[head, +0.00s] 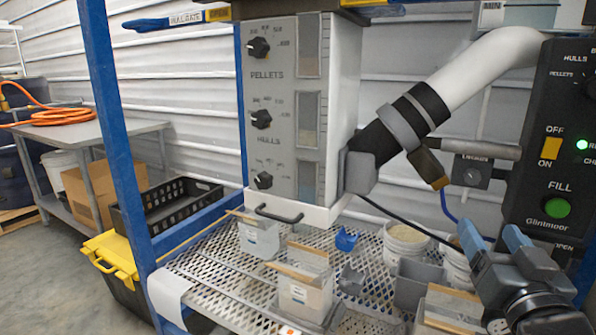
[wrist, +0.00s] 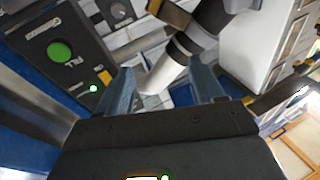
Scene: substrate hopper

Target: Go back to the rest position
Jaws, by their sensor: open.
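My gripper (head: 492,242) is at the lower right of the head view, in front of the black control panel (head: 548,165) and above the mesh shelf. Its two blue fingers stand apart with nothing between them. In the wrist view my gripper (wrist: 160,88) also shows open and empty, with the panel's green fill button (wrist: 60,52) to the left of the fingers. The panel has an orange off/on switch (head: 551,148) and a lit green lamp (head: 582,145). I cannot tell the exact gap between my fingers and the panel.
The hopper box (head: 285,105) with several knobs stands at centre, with a white and black pipe (head: 460,85) to its right. Bins (head: 306,295) and buckets (head: 405,243) crowd the mesh shelf (head: 215,270). A blue post (head: 115,120) rises at left; floor (head: 40,270) beyond is partly clear.

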